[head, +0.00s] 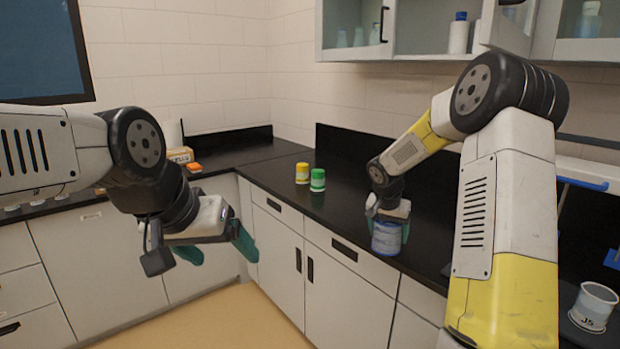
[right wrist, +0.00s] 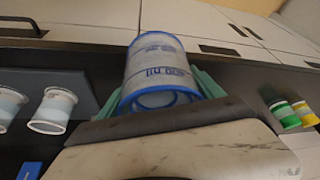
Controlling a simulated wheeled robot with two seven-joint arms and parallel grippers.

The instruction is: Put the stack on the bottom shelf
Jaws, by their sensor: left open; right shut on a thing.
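A stack of clear cups with blue rims and blue print (head: 386,238) is at the front edge of the black counter in the head view. It also fills the upper middle of the right wrist view (right wrist: 158,62). My right gripper (head: 389,212) is shut on it, with green fingers on both sides. I cannot tell whether the stack touches the counter. My left gripper (head: 217,250) is open and empty, in the air in front of the lower cabinets. A wall cabinet (head: 400,54) with its lowest shelf board is above the counter, holding a blue-capped bottle (head: 459,33).
A yellow jar (head: 302,173) and a green jar (head: 317,180) stand on the counter (head: 265,170) left of the stack. A separate cup (head: 593,307) stands at the far right. My right forearm hides part of the counter. Two cups (right wrist: 52,110) show in the right wrist view.

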